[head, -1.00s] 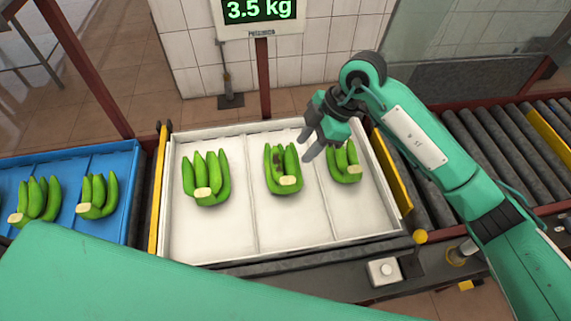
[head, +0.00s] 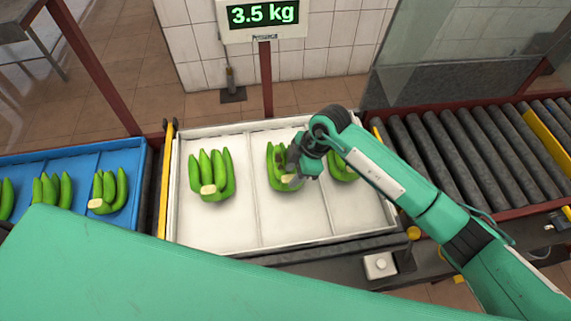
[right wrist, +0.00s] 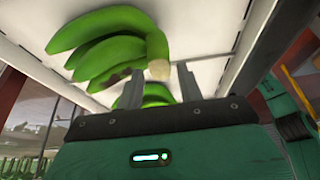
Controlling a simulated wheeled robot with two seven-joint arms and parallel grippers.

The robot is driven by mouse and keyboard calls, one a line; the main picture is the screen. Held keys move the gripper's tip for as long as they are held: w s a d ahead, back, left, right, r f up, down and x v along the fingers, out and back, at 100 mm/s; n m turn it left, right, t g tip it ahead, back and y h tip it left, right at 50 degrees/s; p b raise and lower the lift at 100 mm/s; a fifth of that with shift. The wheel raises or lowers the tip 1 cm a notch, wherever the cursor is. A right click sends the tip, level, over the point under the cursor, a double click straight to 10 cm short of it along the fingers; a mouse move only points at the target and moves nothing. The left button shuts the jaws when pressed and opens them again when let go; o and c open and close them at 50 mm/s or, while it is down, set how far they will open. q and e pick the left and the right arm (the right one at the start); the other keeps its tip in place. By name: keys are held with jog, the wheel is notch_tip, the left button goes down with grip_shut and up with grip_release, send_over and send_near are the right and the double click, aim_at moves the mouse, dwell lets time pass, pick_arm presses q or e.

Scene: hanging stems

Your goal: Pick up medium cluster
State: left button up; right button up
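Three green banana clusters lie in the white tray (head: 240,236), one per compartment. The middle cluster (head: 275,160), with a dark patch, appears to be the medium one; the left cluster (head: 212,176) looks larger. The right cluster (head: 341,166) is partly hidden by my arm. My right gripper (head: 294,178) is at the right side of the middle cluster and covers part of it. In the right wrist view, its fingers (right wrist: 158,84) are apart, with a cluster's pale stem end (right wrist: 158,70) near the gap between their tips. My left gripper is not in view.
A blue tray (head: 138,185) with several clusters stands at left. A scale display (head: 264,14) reads 3.5 kg behind the white tray. Rollers (head: 450,155) run off to the right. A small white box with a button (head: 380,265) sits in front.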

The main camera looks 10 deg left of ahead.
jog(key=shift+x, duration=0.9)
grip_shut()
jog(key=shift+w+r, duration=0.1)
jog(key=shift+r, duration=0.05)
